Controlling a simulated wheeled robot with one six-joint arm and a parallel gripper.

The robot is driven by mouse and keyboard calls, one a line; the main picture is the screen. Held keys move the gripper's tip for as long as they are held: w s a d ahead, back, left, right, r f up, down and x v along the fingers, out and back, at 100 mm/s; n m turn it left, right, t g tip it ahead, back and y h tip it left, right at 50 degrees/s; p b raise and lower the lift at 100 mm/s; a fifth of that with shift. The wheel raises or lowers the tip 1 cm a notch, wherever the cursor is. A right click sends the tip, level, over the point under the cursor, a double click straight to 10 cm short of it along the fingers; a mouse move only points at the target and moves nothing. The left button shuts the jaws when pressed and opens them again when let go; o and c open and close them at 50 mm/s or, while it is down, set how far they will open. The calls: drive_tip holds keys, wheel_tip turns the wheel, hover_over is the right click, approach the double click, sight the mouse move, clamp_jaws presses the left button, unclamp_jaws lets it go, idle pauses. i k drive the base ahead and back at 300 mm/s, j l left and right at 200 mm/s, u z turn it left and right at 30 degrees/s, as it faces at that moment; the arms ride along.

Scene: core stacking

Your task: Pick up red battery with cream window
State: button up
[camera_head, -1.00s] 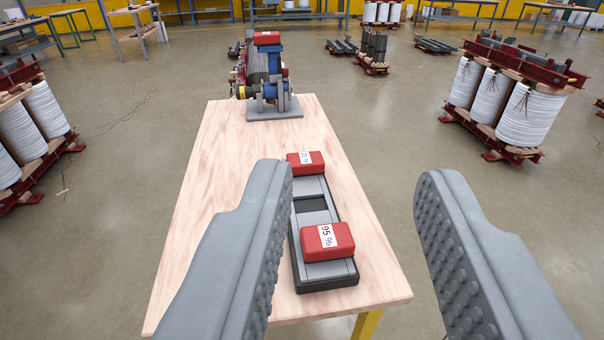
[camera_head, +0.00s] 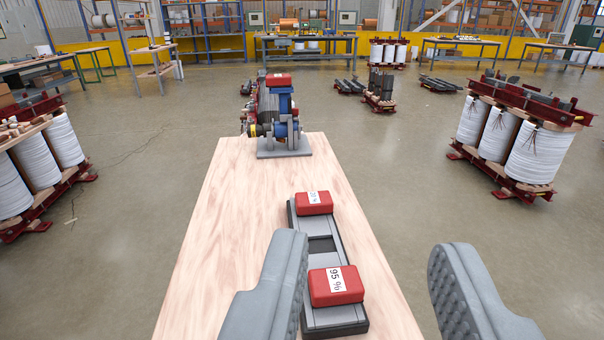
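Two red batteries with cream windows sit on a dark grey charger (camera_head: 320,244) on the wooden table. The near battery (camera_head: 335,287) reads "95 %". The far battery (camera_head: 314,203) has a smaller label that I cannot read surely. A third red block (camera_head: 278,80) sits on top of the blue machine at the table's far end; no window shows on it. My gripper (camera_head: 370,250) is open and empty, with its grey fingers wide apart. The left finger overlaps the charger's near left edge in the picture; the right finger is over the floor right of the table.
The wooden table (camera_head: 225,230) is bare left of the charger. The blue machine (camera_head: 283,125) on a grey plate stands at its far end. White coil units (camera_head: 510,140) stand on the floor at right, with more at left (camera_head: 40,155).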

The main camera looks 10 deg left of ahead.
sight(281, 81)
drive_tip(key=u, duration=0.25)
drive_tip(key=j+u, duration=0.75)
drive_tip(key=i+j+u, duration=0.1)
drive_tip(key=u, duration=0.25)
drive_tip(key=i+j+u, duration=0.35)
drive_tip(key=i+j, duration=0.6)
drive_tip(key=i+z, duration=0.7)
drive_tip(key=i+j+z, duration=0.25)
drive_tip(key=z, duration=0.15)
drive_tip(key=i+l+z, duration=0.2)
drive_tip(key=i+z, duration=0.25)
drive_tip(key=i+l+z, duration=0.1)
drive_tip(key=i+z, duration=0.55)
drive_tip(key=z, duration=0.2)
drive_tip(key=i+j+z, duration=0.25)
drive_tip(key=i+z, duration=0.35)
